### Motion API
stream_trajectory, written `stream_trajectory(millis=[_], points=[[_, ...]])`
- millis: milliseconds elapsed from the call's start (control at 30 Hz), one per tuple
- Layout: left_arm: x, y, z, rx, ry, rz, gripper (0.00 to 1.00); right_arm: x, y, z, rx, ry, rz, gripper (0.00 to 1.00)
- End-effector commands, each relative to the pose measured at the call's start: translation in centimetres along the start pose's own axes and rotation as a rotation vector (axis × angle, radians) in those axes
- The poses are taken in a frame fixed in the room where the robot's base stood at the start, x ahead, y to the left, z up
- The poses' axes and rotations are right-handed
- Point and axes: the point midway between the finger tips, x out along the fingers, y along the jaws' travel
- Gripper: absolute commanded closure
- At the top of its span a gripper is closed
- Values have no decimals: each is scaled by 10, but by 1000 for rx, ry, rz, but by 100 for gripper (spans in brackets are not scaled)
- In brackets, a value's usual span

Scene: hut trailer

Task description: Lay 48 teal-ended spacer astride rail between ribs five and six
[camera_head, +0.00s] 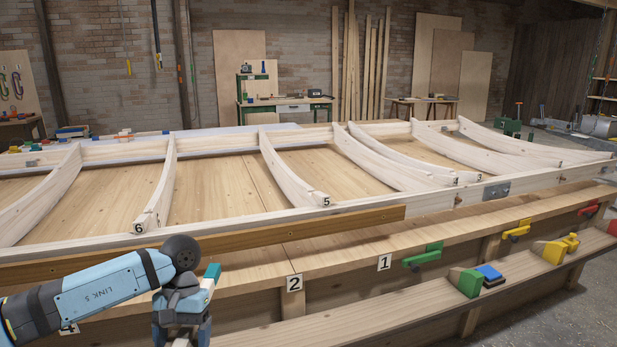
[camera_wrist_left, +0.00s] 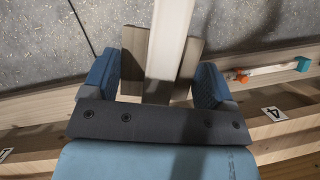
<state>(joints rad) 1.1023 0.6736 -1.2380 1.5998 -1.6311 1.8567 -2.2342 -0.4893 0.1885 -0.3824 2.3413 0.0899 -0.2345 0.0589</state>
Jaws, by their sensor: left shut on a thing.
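My left gripper (camera_head: 190,290) is low at the front left, in front of the bench edge. In the left wrist view the spacer (camera_wrist_left: 169,40) is a pale bar with darker brown wood on both sides, between the blue jaws (camera_wrist_left: 157,82). Its far end is out of that view. Rib six (camera_head: 160,190) and rib five (camera_head: 290,172) are pale curved timbers with numbers. The pale front rail (camera_head: 240,222) passes their near ends. My right gripper is not in view.
A brown strip (camera_head: 300,234) runs along the front of the pale rail. Green (camera_head: 424,256) and yellow (camera_head: 517,230) clamps sit along the bench edge. Another teal-ended piece (camera_wrist_left: 270,72) lies on the shelf in the left wrist view. The bay between ribs five and six is clear.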

Motion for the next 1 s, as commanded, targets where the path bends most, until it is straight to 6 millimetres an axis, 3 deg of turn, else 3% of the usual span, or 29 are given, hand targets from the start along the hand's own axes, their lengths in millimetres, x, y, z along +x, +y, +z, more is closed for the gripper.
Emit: stream_trajectory(millis=[33, 100, 567, 800, 1000], points=[[-25, 0, 14, 0, 0, -1, 63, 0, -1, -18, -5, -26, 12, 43], [-40, 0, 26, 0, 1, -1, 63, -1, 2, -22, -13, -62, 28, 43], [-134, -1, 102, 1, 2, -2, 63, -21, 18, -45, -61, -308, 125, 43], [-182, -1, 142, 1, -2, 0, 63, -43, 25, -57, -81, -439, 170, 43], [-211, -1, 168, 1, -4, 3, 63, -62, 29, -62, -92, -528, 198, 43]])
